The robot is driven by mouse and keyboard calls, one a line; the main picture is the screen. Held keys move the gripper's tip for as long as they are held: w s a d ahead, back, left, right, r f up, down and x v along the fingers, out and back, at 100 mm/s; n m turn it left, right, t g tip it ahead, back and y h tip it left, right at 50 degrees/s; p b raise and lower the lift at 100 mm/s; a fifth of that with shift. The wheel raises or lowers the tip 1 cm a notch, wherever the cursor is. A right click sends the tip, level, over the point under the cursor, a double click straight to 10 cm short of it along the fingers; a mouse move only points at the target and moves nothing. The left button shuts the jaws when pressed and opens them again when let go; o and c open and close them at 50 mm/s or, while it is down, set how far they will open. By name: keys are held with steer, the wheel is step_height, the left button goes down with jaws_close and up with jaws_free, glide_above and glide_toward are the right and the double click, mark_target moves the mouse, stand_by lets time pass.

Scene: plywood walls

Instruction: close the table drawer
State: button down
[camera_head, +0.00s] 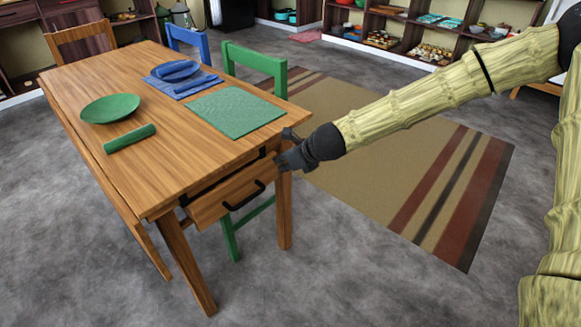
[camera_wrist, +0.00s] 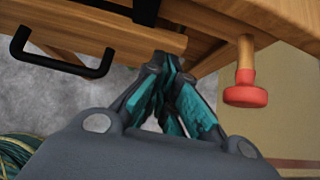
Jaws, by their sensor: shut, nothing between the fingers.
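The wooden table (camera_head: 175,150) has a drawer (camera_head: 215,203) at its near end, pulled partly out, with a black handle (camera_head: 244,196) on its front. My gripper (camera_head: 283,160) is shut and empty at the right end of the drawer front, close to the table corner. In the wrist view, my gripper (camera_wrist: 165,65) has its fingertips at the top edge of the drawer front (camera_wrist: 110,30), to the right of the black handle (camera_wrist: 60,65). I cannot tell whether they touch it.
On the tabletop are a green plate (camera_head: 110,108), a green roll (camera_head: 130,138), a blue plate (camera_head: 175,70) and a green mat (camera_head: 235,112). Blue (camera_head: 187,40) and green (camera_head: 255,62) chairs stand along the table. A striped rug (camera_head: 400,150) lies right. Grey floor in front is clear.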

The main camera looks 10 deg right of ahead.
steer(key=shift+w+a, duration=0.2)
steer(key=shift+w, duration=0.1)
steer(key=shift+w, duration=0.1)
steer(key=shift+w+a+r, duration=0.1)
steer(key=shift+w+a, duration=0.1)
steer(key=shift+w+a+p, duration=0.35)
steer(key=shift+w+a, duration=0.15)
steer(key=shift+w, duration=0.2)
